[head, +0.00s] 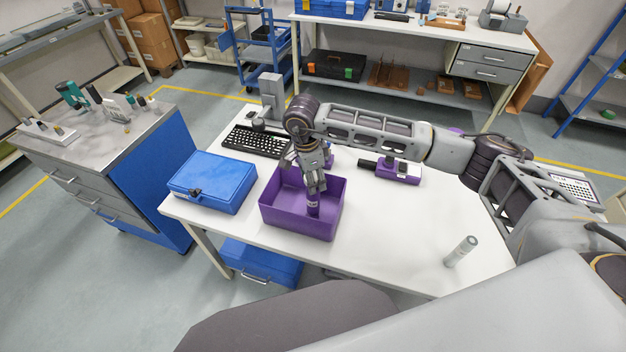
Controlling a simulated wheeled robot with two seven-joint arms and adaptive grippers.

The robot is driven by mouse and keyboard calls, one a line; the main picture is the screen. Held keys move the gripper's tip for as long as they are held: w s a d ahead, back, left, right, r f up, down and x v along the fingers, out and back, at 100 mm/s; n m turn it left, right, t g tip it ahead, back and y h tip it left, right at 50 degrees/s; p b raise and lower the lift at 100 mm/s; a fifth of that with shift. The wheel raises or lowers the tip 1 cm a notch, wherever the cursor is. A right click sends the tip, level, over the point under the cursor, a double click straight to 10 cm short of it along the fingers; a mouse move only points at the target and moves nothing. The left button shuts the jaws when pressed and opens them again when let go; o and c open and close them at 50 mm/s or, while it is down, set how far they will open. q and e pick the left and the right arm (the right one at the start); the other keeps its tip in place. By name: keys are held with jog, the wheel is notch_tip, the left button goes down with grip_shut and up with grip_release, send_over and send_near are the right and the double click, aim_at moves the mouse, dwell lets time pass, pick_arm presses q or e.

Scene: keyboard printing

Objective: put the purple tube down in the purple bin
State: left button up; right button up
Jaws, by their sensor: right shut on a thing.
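The purple bin (290,222) stands on the white table near its front left. My right gripper (314,188) points down into the bin and is shut on the purple tube (314,204). The tube is upright, inside the outline of the bin; I cannot tell whether its lower end touches the bin floor. My left gripper is not in view.
A blue case (212,181) lies left of the bin, and a black keyboard (256,141) lies behind it. A grey tube (461,251) stands at the right front of the white table (400,240). The table's middle front is clear.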

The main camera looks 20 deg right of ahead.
jog(key=shift+f, duration=0.8)
jog(key=o, duration=1)
jog(key=shift+r, duration=0.3)
jog(key=r, duration=0.4)
jog(key=a+r+b, duration=0.1)
jog(key=r, duration=0.2)
jog(key=r+b, duration=0.1)
jog(key=r, duration=0.3)
jog(key=shift+a+r, duration=0.2)
jog(key=shift+r, duration=0.1)
